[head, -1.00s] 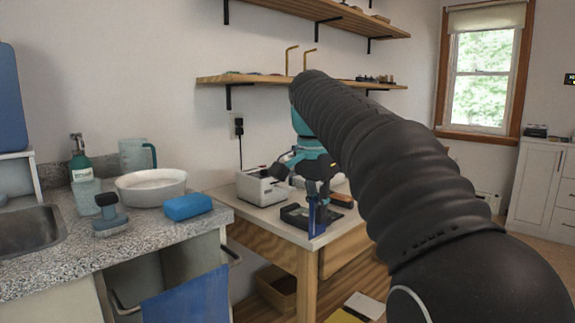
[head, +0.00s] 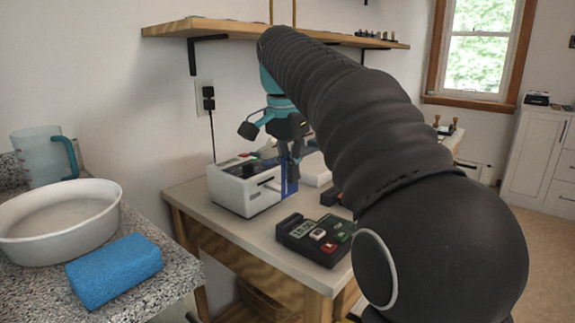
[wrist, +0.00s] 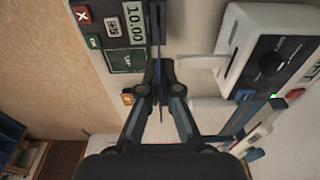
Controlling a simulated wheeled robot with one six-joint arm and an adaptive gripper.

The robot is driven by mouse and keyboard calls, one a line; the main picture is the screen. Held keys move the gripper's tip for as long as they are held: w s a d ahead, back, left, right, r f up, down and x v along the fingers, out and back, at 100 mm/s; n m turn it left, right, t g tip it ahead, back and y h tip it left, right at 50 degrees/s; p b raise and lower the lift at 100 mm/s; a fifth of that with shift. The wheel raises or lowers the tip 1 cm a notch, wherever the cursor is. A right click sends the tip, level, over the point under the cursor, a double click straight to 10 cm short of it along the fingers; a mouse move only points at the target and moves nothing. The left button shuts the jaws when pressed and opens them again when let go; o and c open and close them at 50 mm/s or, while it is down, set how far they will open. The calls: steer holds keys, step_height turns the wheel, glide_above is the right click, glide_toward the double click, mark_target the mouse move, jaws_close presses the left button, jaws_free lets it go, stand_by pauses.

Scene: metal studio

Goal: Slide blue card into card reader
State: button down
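The blue card (head: 290,187) hangs upright below my gripper (head: 290,158), which is shut on it. In the head view it overlaps the right side of the white box. In the wrist view my gripper (wrist: 160,78) has its fingers close together, with the card between them nearly edge-on. The card reader (head: 318,238), a dark terminal with a display and coloured buttons, lies on the table in front of the gripper. In the wrist view the reader (wrist: 125,58) shows "10.00", left of the fingers.
A white box (head: 238,192) with a slot and knob stands beside the gripper; it also shows in the wrist view (wrist: 265,50). A blue sponge (head: 115,270) and white bowl (head: 58,222) sit on the left counter. A wooden shelf (head: 230,29) hangs above. The table's front-left is clear.

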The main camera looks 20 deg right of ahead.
mark_target(291, 191)
steer(key=shift+f+b, duration=1.8)
steer(key=shift+f, duration=0.6)
steer(key=shift+f+b, duration=0.75)
steer(key=shift+f, duration=1.05)
steer(key=c, duration=1.2)
jaws_free()
steer(key=shift+c, duration=0.2)
steer(key=shift+r, duration=0.15)
steer(key=shift+s+a+r, duration=0.1)
steer(key=shift+a+r, duration=0.05)
steer(key=shift+r, duration=1.05)
steer(key=shift+s+a+r, duration=0.1)
steer(key=shift+r, duration=1.1)
steer(key=shift+s+a+r, duration=0.1)
steer(key=shift+a+r, duration=0.05)
steer(key=shift+r, duration=1.05)
